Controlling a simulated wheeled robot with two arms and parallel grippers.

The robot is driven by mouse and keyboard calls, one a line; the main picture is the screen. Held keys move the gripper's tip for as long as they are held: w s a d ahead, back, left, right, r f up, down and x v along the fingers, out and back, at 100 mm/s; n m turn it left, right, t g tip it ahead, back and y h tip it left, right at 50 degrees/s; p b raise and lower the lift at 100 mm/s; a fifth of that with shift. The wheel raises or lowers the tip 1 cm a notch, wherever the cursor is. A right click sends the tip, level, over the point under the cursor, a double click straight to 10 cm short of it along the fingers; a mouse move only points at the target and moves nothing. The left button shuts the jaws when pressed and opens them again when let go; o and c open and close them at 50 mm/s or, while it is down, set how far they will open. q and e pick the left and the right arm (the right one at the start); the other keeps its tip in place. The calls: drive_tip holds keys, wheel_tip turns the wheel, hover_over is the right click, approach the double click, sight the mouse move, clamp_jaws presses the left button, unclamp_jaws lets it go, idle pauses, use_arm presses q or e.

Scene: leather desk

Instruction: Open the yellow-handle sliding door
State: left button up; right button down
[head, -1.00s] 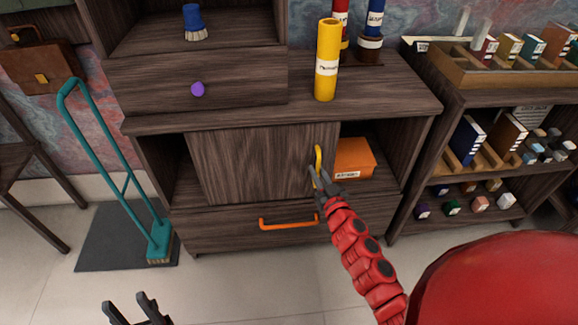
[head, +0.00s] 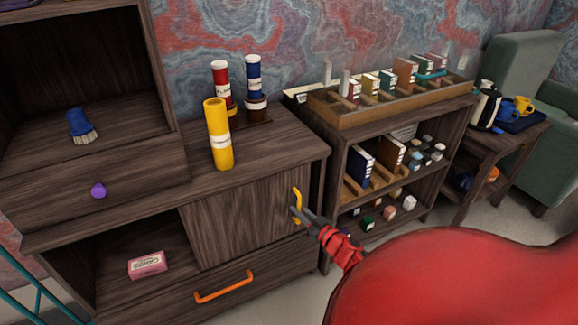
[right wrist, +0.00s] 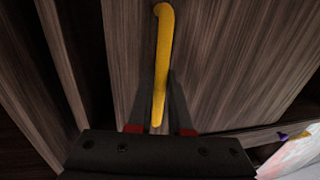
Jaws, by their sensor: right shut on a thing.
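The dark wooden sliding door (head: 240,220) stands at the right end of the cabinet's middle opening. Its yellow handle (head: 297,203) is near the door's right edge. My right gripper (head: 300,213) is at the handle, with its fingers on either side of it. In the right wrist view the yellow handle (right wrist: 162,60) runs down between the two dark fingers (right wrist: 161,112), which are shut on it. The left part of the opening is uncovered and shows a pink box (head: 147,264) inside. My left gripper is out of view.
An orange handle (head: 224,287) sits on the drawer below, and a purple knob (head: 98,190) on the drawer above. A yellow cylinder (head: 218,134) stands on the cabinet top. A shelf unit (head: 330,175) stands close to the right.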

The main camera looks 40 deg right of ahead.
drive_tip(key=shift+s+d, duration=0.2)
drive_tip(key=shift+d, duration=0.45)
drive_tip(key=shift+s+d, duration=0.15)
drive_tip(key=shift+d, duration=0.5)
drive_tip(key=c, duration=1.1)
unclamp_jaws()
drive_tip(key=shift+f, duration=0.1)
drive_tip(key=s+p, duration=0.1)
drive_tip(key=s, duration=0.4)
drive_tip(key=s+a+p, duration=0.1)
drive_tip(key=s, duration=0.5)
drive_tip(key=s+p, duration=0.1)
drive_tip(key=s, duration=0.5)
drive_tip(key=shift+s+a, duration=0.15)
drive_tip(key=shift+a, duration=0.05)
